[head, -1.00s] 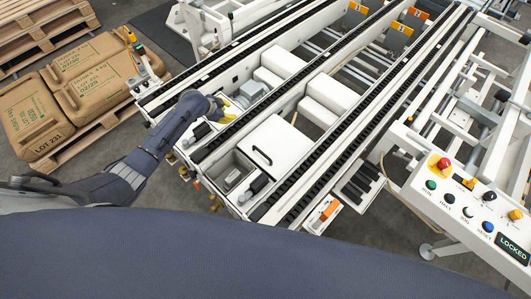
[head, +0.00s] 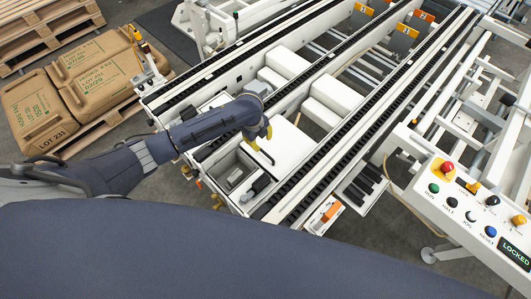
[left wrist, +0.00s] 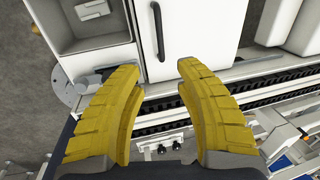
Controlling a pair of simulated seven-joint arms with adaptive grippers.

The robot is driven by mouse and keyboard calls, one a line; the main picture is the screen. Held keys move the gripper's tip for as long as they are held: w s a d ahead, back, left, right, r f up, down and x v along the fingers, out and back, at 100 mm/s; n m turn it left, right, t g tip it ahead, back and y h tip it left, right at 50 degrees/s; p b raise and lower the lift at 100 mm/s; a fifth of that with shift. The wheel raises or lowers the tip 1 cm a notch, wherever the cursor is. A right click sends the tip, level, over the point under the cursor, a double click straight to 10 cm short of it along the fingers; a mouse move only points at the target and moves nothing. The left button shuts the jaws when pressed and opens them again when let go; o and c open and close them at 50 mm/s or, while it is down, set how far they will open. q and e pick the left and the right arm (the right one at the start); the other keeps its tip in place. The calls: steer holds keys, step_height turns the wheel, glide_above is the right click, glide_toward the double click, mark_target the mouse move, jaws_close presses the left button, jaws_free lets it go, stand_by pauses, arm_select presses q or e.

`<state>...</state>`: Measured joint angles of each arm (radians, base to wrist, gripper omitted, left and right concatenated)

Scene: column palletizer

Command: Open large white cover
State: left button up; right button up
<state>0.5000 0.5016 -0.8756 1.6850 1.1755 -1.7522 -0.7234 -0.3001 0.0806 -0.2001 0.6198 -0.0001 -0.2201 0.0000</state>
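The large white cover (head: 292,147) lies closed and flat between the conveyor rails in the head view. Its dark bar handle (head: 266,156) is partly visible just below my left gripper. In the left wrist view the cover (left wrist: 205,35) is at the top, with its black handle (left wrist: 160,32) along its left side. My left gripper (head: 260,136) hangs over the cover's left part. Its yellow fingers (left wrist: 158,66) are spread apart and empty, with the handle just beyond the gap between the tips. My right gripper is not in view.
An open grey compartment (head: 232,172) sits beside the cover. Black conveyor chains (head: 325,132) run along both sides. A control panel (head: 470,208) with buttons and a "LOCKED" display stands at the right. Sacks on a pallet (head: 100,118) are at the left.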

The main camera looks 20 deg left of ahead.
mark_target(265, 154)
arm_select(q)
steer(key=f, duration=0.4)
steer(key=w+d+f, duration=0.1)
steer(key=f, duration=0.4)
steer(key=w+f, duration=0.1)
steer(key=f, duration=0.3)
steer(key=shift+w+d+f, duration=0.15)
steer(key=shift+w+f, duration=0.05)
steer(key=shift+f, duration=0.15)
steer(key=shift+o, duration=0.4)
jaws_close()
steer(key=shift+s, duration=0.1)
